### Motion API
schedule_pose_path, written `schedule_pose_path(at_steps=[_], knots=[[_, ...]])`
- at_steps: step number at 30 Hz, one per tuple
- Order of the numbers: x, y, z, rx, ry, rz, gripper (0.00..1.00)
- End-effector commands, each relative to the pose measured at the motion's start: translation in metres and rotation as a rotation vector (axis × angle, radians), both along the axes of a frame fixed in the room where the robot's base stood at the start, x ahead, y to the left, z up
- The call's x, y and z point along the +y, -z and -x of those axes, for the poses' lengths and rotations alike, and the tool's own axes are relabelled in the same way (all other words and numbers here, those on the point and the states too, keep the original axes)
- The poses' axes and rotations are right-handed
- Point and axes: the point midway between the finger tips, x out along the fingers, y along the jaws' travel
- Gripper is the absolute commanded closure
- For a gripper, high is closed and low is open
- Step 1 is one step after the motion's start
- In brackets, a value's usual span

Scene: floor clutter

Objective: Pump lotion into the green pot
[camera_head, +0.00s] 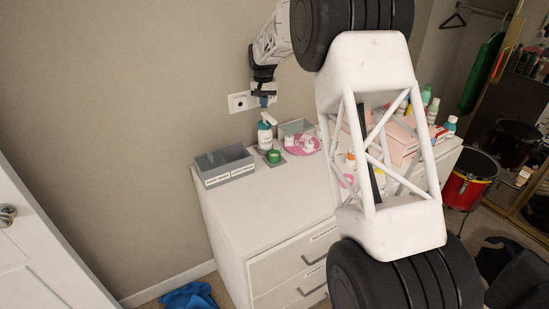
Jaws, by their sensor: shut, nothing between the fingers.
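A white pump bottle with a blue-green band (264,139) stands upright near the back of the white dresser top. A small green pot (274,157) sits just in front of it and slightly to the right, and its inside is too small to make out. My gripper (264,101) is shut and empty. It points down above the pump bottle's head, with a gap visible between them in this view. My arm comes in from the top right and hides part of the dresser.
A grey labelled divided box (225,166) stands left of the bottle. A grey tray (297,129) and a pink round item (301,146) are to the right. Several bottles and boxes crowd the dresser's right side. The dresser's front left top (262,207) is clear.

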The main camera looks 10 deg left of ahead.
Motion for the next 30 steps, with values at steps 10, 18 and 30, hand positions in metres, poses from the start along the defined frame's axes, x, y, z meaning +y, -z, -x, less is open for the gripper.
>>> schedule_pose_path(at_steps=[10, 18, 30], knots=[[0.000, 0.000, 0.000, 0.000, 0.000, 0.000, 1.00], [0.000, 0.001, 0.000, 0.000, 0.000, 0.000, 1.00], [0.000, 0.010, 0.000, 0.001, 0.000, 0.000, 1.00]])
